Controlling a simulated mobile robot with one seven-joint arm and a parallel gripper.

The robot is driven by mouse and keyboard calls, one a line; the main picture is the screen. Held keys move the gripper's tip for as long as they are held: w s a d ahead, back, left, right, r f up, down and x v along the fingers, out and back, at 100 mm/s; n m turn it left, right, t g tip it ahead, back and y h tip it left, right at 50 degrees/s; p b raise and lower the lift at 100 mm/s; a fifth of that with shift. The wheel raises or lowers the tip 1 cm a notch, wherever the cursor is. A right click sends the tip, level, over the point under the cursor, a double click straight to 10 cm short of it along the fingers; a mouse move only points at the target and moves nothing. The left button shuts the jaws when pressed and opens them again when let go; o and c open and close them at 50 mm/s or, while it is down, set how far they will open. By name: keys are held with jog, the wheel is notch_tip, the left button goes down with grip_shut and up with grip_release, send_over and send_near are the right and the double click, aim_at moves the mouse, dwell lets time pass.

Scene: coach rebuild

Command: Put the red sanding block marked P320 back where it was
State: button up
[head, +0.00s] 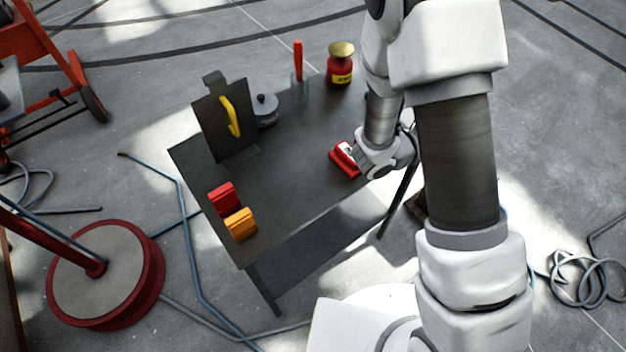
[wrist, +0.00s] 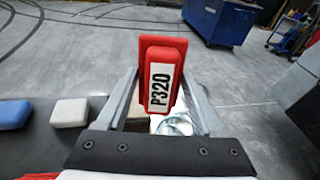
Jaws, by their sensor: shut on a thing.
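The red sanding block marked P320 (wrist: 160,78) is held between the two fingers of my gripper (wrist: 160,90) in the wrist view. Its white label faces the camera, with the text running along its length. In the head view the red block (head: 340,161) shows beside my gripper (head: 353,157), over the right part of the dark table (head: 290,165). I cannot tell whether it touches the tabletop. Another red block (head: 223,198) stands at the table's left front edge, beside an orange block (head: 241,224).
A cream block (wrist: 69,112) and a blue block (wrist: 14,114) lie left of my gripper in the wrist view. A grey pot (head: 265,110), a red-handled tool (head: 298,62) and a red can (head: 340,70) stand along the back. An upright dark panel (head: 222,130) carries a yellow item.

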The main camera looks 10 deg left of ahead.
jog(key=s+a+f+m+g+y+b, duration=0.1)
jog(key=s+f+m+g+y+b, duration=0.15)
jog(key=m+g, duration=0.3)
jog(key=s+f+m+g+y+b, duration=0.1)
jog(key=s+f+m+g+y, duration=0.1)
jog(key=s+m+g+y, duration=0.25)
jog(key=w+a+r+m+y+b, duration=0.1)
jog(key=a+m, duration=0.1)
jog(key=a, duration=0.4)
jog(key=w+a+r+m+y, duration=0.1)
jog(key=w+a+m+y, duration=0.1)
jog(key=a, duration=0.3)
jog(key=w+a+m+y+b, duration=0.1)
jog(key=w+a+m+y, duration=0.1)
jog(key=a, duration=0.4)
jog(key=shift+w+a+r+b, duration=0.1)
jog(key=shift+a+r+b, duration=0.2)
jog(key=shift+r, duration=0.1)
jog(key=b, duration=0.2)
send_over(316, 181)
notch_tip(316, 181, down, 6)
jog(key=shift+d+f, duration=0.1)
jog(key=shift+f, duration=0.3)
notch_tip(316, 181, down, 4)
jog(key=shift+r+b, duration=0.1)
jog(key=shift+b, duration=0.4)
